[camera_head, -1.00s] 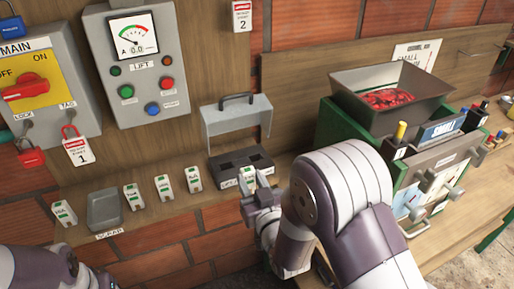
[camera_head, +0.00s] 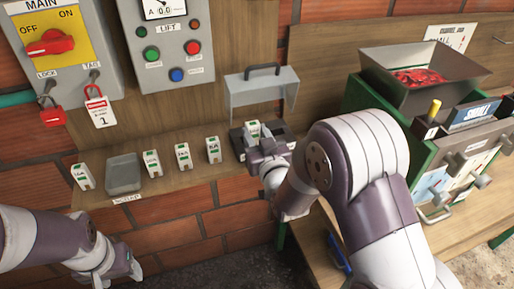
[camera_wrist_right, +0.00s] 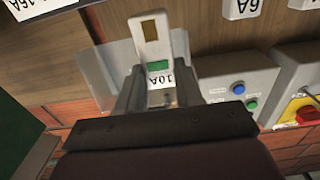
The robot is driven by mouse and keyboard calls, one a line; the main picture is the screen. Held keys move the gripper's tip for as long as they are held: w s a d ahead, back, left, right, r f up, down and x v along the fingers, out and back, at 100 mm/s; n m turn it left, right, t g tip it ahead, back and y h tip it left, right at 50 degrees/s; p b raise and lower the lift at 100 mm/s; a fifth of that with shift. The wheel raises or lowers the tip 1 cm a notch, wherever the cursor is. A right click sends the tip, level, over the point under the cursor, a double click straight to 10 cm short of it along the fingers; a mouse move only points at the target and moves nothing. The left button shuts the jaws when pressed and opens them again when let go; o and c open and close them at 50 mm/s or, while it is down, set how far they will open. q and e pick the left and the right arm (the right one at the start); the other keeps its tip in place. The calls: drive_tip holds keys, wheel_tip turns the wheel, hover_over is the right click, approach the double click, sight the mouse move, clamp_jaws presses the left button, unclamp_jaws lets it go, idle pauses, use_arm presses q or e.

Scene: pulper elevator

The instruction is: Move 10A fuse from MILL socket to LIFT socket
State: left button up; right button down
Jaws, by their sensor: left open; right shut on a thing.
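The 10A fuse (camera_wrist_right: 150,42) is white with a green band and a brass-coloured patch near its far end. My right gripper (camera_wrist_right: 155,85) is shut on it, around its labelled end. In the head view the fuse (camera_head: 253,128) shows above my right gripper (camera_head: 270,155), in front of the dark socket block (camera_head: 238,143). The block is partly hidden by the gripper, and its MILL and LIFT labels cannot be read. The brass patch is exposed in the wrist view. My left gripper (camera_head: 122,272) is open and empty at the lower left, below the shelf.
A grey raised cover (camera_head: 262,92) stands behind the block. Several spare fuses (camera_head: 182,156) and a grey scrap tray (camera_head: 124,174) line the shelf. The LIFT panel (camera_head: 170,50) and MAIN switch (camera_head: 50,43) are behind. A green machine with a hopper (camera_head: 420,75) stands right.

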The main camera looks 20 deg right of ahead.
drive_tip(key=shift+w+a+f+b, duration=0.15)
drive_tip(key=shift+w+b, duration=0.35)
drive_tip(key=shift+w, duration=0.8)
drive_tip(key=shift+w+d+f+b, duration=0.1)
drive_tip(key=shift+w+b, duration=0.35)
drive_tip(key=shift+w, duration=0.85)
drive_tip(key=shift+w+f+b, duration=0.15)
drive_tip(key=shift+f+b, duration=0.1)
drive_tip(key=shift+b, duration=0.15)
drive_tip(key=shift+f+b, duration=0.1)
drive_tip(key=shift+b, duration=0.25)
drive_tip(key=shift+f+b, duration=0.25)
drive_tip(key=shift+b, duration=0.15)
drive_tip(key=shift+f, duration=0.15)
drive_tip(key=shift+f+b, duration=0.25)
drive_tip(key=shift+b, duration=0.25)
drive_tip(key=shift+f, duration=0.15)
drive_tip(key=shift+f+b, duration=0.35)
drive_tip(key=shift+b, duration=0.25)
